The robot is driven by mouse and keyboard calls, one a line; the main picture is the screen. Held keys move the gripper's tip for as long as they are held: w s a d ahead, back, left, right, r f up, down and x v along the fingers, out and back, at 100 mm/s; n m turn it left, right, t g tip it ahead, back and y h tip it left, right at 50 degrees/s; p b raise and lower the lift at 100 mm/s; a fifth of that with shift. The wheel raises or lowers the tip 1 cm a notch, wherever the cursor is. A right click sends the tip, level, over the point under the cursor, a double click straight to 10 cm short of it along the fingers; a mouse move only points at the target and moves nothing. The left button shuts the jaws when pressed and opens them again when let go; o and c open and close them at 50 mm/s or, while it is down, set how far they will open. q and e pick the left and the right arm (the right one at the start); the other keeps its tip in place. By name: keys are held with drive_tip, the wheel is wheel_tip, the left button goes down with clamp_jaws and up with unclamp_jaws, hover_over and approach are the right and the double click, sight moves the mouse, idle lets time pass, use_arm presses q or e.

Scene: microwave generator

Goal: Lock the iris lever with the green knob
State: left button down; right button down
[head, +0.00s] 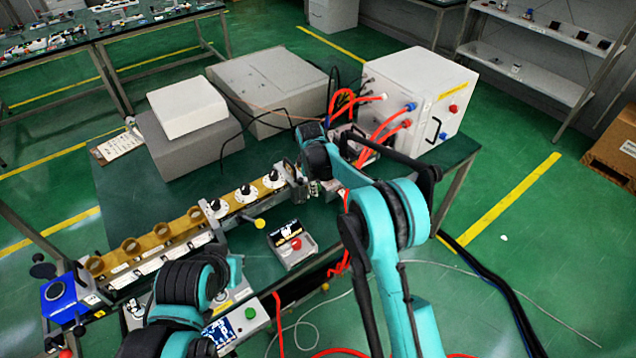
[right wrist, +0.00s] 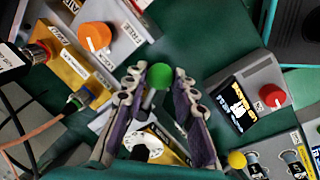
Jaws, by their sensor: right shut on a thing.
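The green knob (right wrist: 159,76) of the iris lever shows in the right wrist view, between the fingertips of my right gripper (right wrist: 162,90). The gripper is shut on it, with a purple-padded finger on each side. Below the knob, between the fingers, are a white round part (right wrist: 142,147) and a yellow-labelled part; the rest of the lever is largely hidden. In the head view my right gripper (head: 309,187) is at the right end of the bench rail, and the green knob cannot be made out. My left arm is at the lower left; its gripper does not show.
A small box with a screen and red knob (head: 291,245) stands in front of the rail. A yellow knob (head: 260,224) sticks out nearby. A box with an orange knob (right wrist: 95,36) and cables lies beside my right gripper. A white cabinet (head: 420,95) with red cables stands behind.

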drive_tip(key=shift+s+a+m+g+h, duration=0.15)
drive_tip(key=shift+s+a+m, duration=0.2)
drive_tip(key=shift+m, duration=0.5)
drive_tip(key=shift+s+a+m+g+h, duration=0.1)
drive_tip(key=shift+s+a+m, duration=0.2)
drive_tip(key=shift+m, duration=0.6)
drive_tip(key=shift+s+a+m+g+h, duration=0.15)
drive_tip(key=shift+s+a+m, duration=0.2)
drive_tip(key=shift+m, duration=0.5)
drive_tip(key=c, duration=1.2)
unclamp_jaws()
drive_tip(key=r, duration=0.4)
drive_tip(key=s+a+r, duration=0.1)
drive_tip(key=r, duration=0.6)
drive_tip(key=shift+s+a+r, duration=0.35)
drive_tip(key=shift+r, duration=0.05)
